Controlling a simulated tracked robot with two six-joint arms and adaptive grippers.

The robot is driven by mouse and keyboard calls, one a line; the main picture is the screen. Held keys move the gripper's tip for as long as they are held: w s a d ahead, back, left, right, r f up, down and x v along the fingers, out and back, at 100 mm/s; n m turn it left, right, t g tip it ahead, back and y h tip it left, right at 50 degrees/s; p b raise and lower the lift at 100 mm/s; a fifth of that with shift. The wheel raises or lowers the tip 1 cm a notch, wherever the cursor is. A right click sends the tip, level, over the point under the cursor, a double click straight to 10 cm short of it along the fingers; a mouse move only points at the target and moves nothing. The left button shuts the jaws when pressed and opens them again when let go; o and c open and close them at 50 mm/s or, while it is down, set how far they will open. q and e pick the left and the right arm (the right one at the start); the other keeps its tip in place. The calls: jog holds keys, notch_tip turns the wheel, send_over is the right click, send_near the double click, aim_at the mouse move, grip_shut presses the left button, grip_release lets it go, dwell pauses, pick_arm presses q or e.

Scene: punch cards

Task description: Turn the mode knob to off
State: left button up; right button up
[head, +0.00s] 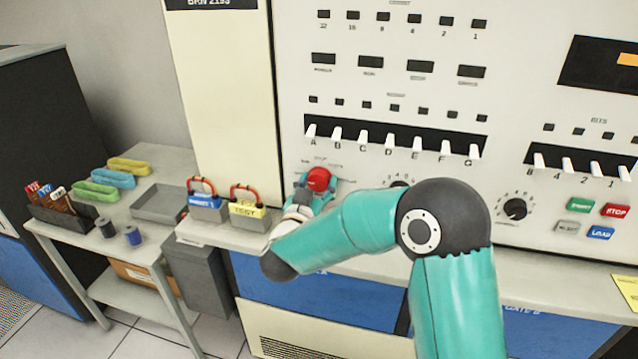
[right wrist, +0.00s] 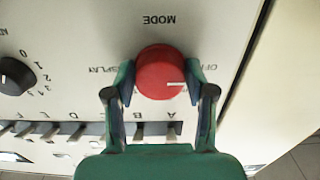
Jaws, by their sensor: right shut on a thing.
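The red mode knob (head: 318,179) sits on the cream panel (head: 290,90), below the left end of the row of lettered switches. In the right wrist view, which shows the panel upside down, the knob (right wrist: 160,75) has a white mark pointing to the right of the picture. My right gripper (head: 317,186) is shut on the knob, with one finger on each side of it in the wrist view (right wrist: 160,80). The fingers partly cover the labels beside the knob; "MODE" reads clearly. My left gripper is not in view.
A black knob (head: 515,208) and coloured buttons (head: 580,205) are at the panel's right. White lettered switches (head: 388,142) run just above the mode knob. Two boxes with red handles (head: 247,212) stand just left of my gripper. A side table (head: 115,225) holds small items.

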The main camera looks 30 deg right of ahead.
jog(key=shift+a, duration=0.1)
jog(key=o, duration=1.2)
jog(key=v, duration=1.2)
jog(key=shift+f, duration=0.1)
